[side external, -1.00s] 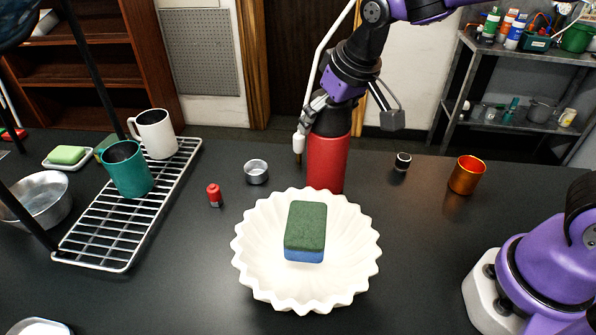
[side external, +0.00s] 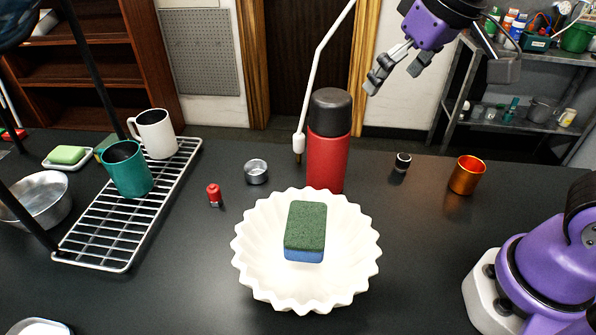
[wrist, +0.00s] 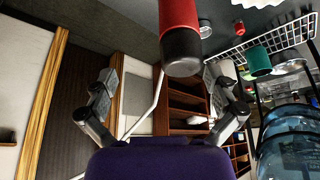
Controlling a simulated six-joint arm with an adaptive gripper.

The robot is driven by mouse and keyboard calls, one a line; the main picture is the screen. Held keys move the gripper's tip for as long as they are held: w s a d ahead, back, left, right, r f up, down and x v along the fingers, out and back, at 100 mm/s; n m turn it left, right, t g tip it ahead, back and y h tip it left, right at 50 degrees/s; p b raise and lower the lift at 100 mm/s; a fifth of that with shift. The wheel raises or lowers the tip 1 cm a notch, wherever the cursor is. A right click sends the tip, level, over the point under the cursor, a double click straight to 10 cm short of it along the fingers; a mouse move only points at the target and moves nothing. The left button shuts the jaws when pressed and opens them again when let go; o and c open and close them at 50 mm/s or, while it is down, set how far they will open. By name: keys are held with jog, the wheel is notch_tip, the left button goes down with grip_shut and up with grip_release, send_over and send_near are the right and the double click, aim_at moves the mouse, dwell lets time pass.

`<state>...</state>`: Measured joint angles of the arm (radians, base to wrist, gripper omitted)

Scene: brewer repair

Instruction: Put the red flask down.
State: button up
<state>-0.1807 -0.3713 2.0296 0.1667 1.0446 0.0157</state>
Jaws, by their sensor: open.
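The red flask (side external: 327,160) with its black cap stands upright on the dark table, just behind the white scalloped bowl (side external: 262,270). My gripper (side external: 377,80) is open and empty, above and to the right of the flask and clear of it. In the wrist view the flask (wrist: 178,15) shows at the top centre, its cap towards me, beyond the two spread fingers of my gripper (wrist: 165,90). The flask's base is partly hidden by the bowl's rim in the side view.
A green and blue sponge (side external: 306,228) lies in the bowl. A small metal cup (side external: 256,172) and a red bottle-like piece (side external: 214,195) are left of the flask. An orange cup (side external: 466,176) and a small black item (side external: 402,162) are right. A wire rack (side external: 100,225) holds mugs at left.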

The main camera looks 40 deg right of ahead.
jog(key=s+d+f, duration=0.2)
jog(key=s+f, duration=0.3)
jog(key=s, duration=0.1)
jog(key=shift+s+d+f+t, duration=0.2)
jog(key=shift+s+f+t, duration=0.1)
jog(key=shift+s+f, duration=0.1)
